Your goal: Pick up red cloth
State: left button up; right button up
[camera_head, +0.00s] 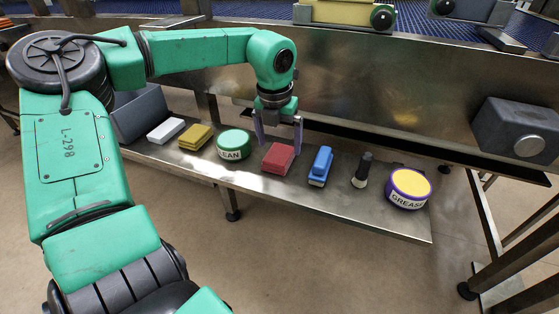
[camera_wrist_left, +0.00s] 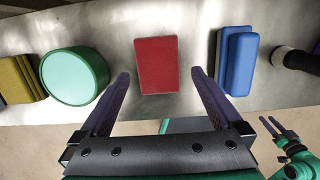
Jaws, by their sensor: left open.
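The red cloth (camera_head: 278,158) is a folded rectangular pad lying flat on the steel shelf (camera_head: 390,222). My left gripper (camera_head: 278,136) is open and points down over the cloth, with nothing between its fingers. In the left wrist view, the red cloth (camera_wrist_left: 156,65) lies between and beyond the two fingertips of my left gripper (camera_wrist_left: 160,74). The fingers do not visibly touch it. My right gripper (camera_wrist_left: 279,128) shows small at the lower right of that view, with its fingers apart and empty.
A green CLEAN tin (camera_head: 233,145) stands left of the cloth and a blue brush-like block (camera_head: 320,166) right of it. Yellow pads (camera_head: 195,137), a white block (camera_head: 165,130), a black brush (camera_head: 362,170) and a GREASE tin (camera_head: 408,188) share the shelf. A steel panel (camera_head: 380,90) rises behind.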

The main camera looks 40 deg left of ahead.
aim_at(279, 155)
pick_arm(q)
jog(key=f, duration=0.4)
jog(key=shift+w+a+f+b, duration=0.1)
jog(key=shift+a+b, duration=0.15)
jog(key=shift+b, duration=0.05)
pick_arm(e)
jog(key=shift+s+r, duration=0.15)
jog(key=shift+r, duration=0.45)
jog(key=shift+s+r, duration=0.15)
jog(key=shift+r, duration=0.4)
